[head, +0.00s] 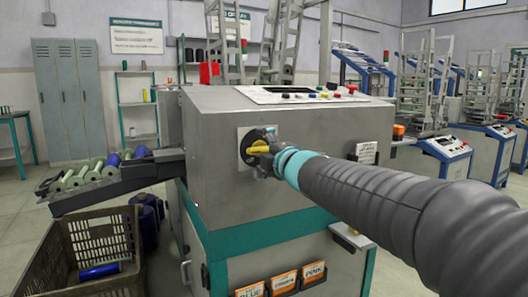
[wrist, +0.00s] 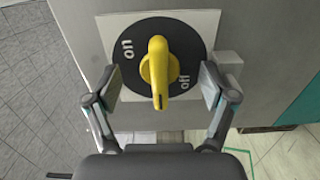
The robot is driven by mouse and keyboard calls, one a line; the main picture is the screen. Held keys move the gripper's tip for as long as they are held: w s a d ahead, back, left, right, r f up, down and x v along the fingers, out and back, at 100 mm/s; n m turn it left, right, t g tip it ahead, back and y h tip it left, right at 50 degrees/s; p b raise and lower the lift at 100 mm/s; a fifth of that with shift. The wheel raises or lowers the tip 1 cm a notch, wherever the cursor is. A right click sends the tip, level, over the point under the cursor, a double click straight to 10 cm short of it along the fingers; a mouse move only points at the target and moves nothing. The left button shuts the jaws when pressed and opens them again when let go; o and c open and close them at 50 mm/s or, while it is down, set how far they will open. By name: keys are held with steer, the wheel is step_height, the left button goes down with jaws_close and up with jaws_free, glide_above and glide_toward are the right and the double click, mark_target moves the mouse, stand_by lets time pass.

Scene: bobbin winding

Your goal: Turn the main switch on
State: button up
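The main switch is a black round dial (wrist: 185,45) with a yellow knob (wrist: 156,70) on a pale square plate (wrist: 205,22), on the machine's grey side. "On" is printed at its upper left and "off" at its lower right. In the wrist view the knob stands upright, its narrow end down, beside the "off" print. My gripper (wrist: 160,84) is open, with one finger on each side of the knob and gaps between. In the head view the yellow knob (head: 254,148) shows just left of my gripper (head: 264,158), which partly hides the dial.
The grey and teal machine (head: 220,120) has a control panel (head: 300,94) on top. A tray of bobbins (head: 75,187) juts out at left, above a brown crate (head: 95,240). Label boxes (head: 283,283) hang on the front below. Free floor lies at far left.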

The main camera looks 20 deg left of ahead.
steer(key=c, duration=1.5)
steer(key=shift+r+m+p, duration=0.1)
steer(key=shift+m+p, duration=1.1)
steer(key=shift+m, duration=0.5)
steer(key=shift+m+p, duration=0.4)
steer(key=shift+m, duration=0.1)
steer(key=shift+m+p, duration=1.1)
steer(key=shift+m, duration=0.5)
steer(key=shift+m+p, duration=1.45)
steer(key=shift+m, duration=0.35)
